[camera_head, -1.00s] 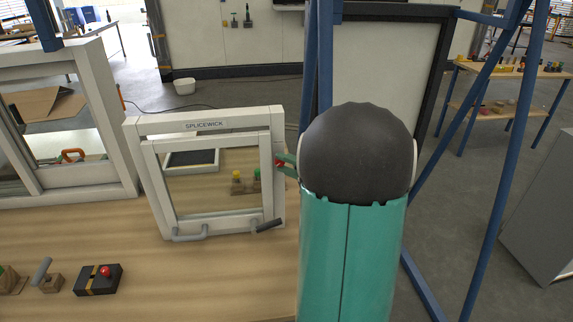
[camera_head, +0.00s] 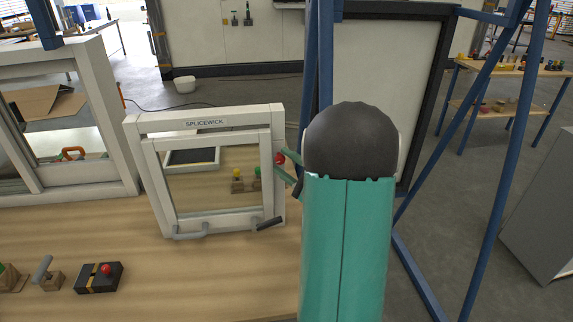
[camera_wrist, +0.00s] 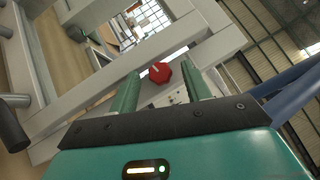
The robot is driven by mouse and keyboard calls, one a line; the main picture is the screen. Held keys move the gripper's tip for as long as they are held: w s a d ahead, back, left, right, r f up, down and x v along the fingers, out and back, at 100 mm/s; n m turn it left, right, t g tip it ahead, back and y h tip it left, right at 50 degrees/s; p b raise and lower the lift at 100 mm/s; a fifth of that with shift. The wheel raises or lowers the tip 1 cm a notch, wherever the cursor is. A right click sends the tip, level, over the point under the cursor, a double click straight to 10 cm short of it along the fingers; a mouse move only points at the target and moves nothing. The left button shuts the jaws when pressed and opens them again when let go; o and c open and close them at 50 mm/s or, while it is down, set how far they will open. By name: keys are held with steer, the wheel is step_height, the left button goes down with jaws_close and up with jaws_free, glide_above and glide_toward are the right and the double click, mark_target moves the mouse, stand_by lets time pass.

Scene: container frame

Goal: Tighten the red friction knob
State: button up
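The red friction knob (camera_wrist: 160,72) sits on the right side of the white SPLICEWICK window frame (camera_head: 206,122). In the wrist view it is a faceted red knob with a pale mark. My gripper (camera_wrist: 158,88) is open, its two green fingers on either side of the knob's line, with visible gaps. In the head view the knob (camera_head: 280,158) shows beside the green fingertips (camera_head: 286,165). Whether the fingertips reach around the knob in depth is hard to tell. My arm hides most of the gripper in the head view.
A grey handle (camera_head: 190,232) and a dark-gripped lever (camera_head: 269,224) stick out at the frame's bottom. A black box with a red button (camera_head: 100,278) lies on the wooden bench at left. Blue posts (camera_head: 325,60) stand close to my arm.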

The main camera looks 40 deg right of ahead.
steer(key=v, duration=1.4)
steer(key=shift+w+r, duration=0.1)
steer(key=w+d+r+n+g+y, duration=0.2)
steer(key=d+r+n+g+y, duration=0.2)
steer(key=d+n+g+y, duration=0.3)
steer(key=w+a+n+t, duration=0.1)
steer(key=w+a, duration=0.7)
steer(key=w, duration=0.3)
steer(key=shift+w+h, duration=0.2)
steer(key=shift+h, duration=0.1)
steer(key=c, duration=1)
